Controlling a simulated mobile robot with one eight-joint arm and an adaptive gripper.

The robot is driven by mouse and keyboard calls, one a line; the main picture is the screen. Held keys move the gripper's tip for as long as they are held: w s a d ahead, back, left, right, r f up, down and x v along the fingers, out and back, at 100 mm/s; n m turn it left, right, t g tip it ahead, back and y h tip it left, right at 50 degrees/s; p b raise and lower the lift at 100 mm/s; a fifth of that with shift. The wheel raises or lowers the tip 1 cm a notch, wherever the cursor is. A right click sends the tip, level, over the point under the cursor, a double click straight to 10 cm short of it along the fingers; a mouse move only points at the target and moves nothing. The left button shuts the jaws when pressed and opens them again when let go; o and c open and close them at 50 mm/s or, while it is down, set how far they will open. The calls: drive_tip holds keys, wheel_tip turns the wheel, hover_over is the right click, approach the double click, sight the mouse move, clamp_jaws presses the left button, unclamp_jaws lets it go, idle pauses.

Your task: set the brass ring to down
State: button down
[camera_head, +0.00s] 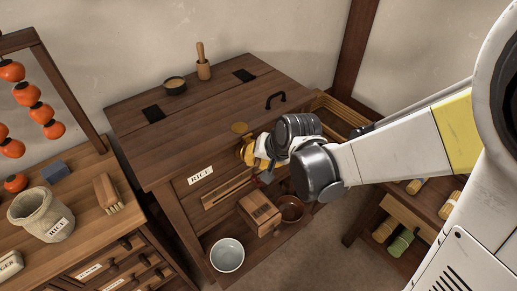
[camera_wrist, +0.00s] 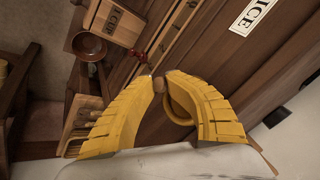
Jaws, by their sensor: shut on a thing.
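The brass ring (camera_wrist: 179,110) shows in the wrist view as a round brass piece on dark wood, partly hidden behind my right-hand finger. In the head view, a round brass piece (camera_head: 240,127) shows on the wooden chest just beyond my gripper (camera_head: 247,152). In the wrist view, the yellow fingers of my gripper (camera_wrist: 158,80) meet around a small brownish piece. It appears to belong to the brass ring, but the join is hidden. I cannot tell the ring's setting.
The chest (camera_head: 185,112) carries a dark bowl (camera_head: 174,87) and a wooden pestle (camera_head: 203,68). Below my gripper are a wooden box (camera_head: 259,212), a brown bowl (camera_head: 291,208) and a pale bowl (camera_head: 227,255). A side table with a sack (camera_head: 40,214) stands left.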

drive_tip(key=shift+w+a+f, duration=0.1)
drive_tip(key=shift+w+f, duration=0.05)
drive_tip(key=shift+f, duration=0.1)
idle(0.4)
drive_tip(key=c, duration=1.6)
unclamp_jaws()
drive_tip(key=shift+w, duration=0.1)
drive_tip(key=v, duration=1.2)
drive_tip(key=s+d+r+n+t+h, duration=0.2)
drive_tip(key=s+d+h, duration=0.1)
drive_tip(key=s+d, duration=0.6)
drive_tip(key=d, duration=0.3)
drive_tip(key=shift+d+r, duration=0.15)
drive_tip(key=shift+r, duration=0.05)
